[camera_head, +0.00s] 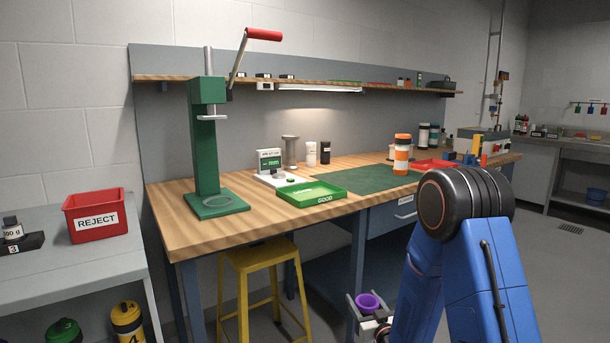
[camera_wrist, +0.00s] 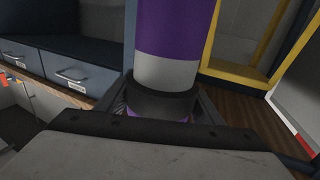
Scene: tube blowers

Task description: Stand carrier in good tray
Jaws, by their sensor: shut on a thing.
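The carrier (camera_wrist: 168,30) is a purple cylinder with a grey band and a black end, held between the fingers of my gripper (camera_wrist: 160,108) in the wrist view. In the head view its purple end (camera_head: 368,301) shows at my gripper (camera_head: 370,320), low in front of the bench and beside the blue arm. My gripper is shut on it. The good tray (camera_head: 327,200) is a shallow green tray marked GOOD on the bench top, above and left of my gripper in the picture. No carrier shows in it.
A green press (camera_head: 207,150) with a red-handled lever stands left on the bench. An orange-and-white carrier (camera_head: 402,155) stands on the green mat (camera_head: 362,180). A yellow stool (camera_head: 255,262) stands under the bench. A red REJECT bin (camera_head: 96,216) sits on the left side table.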

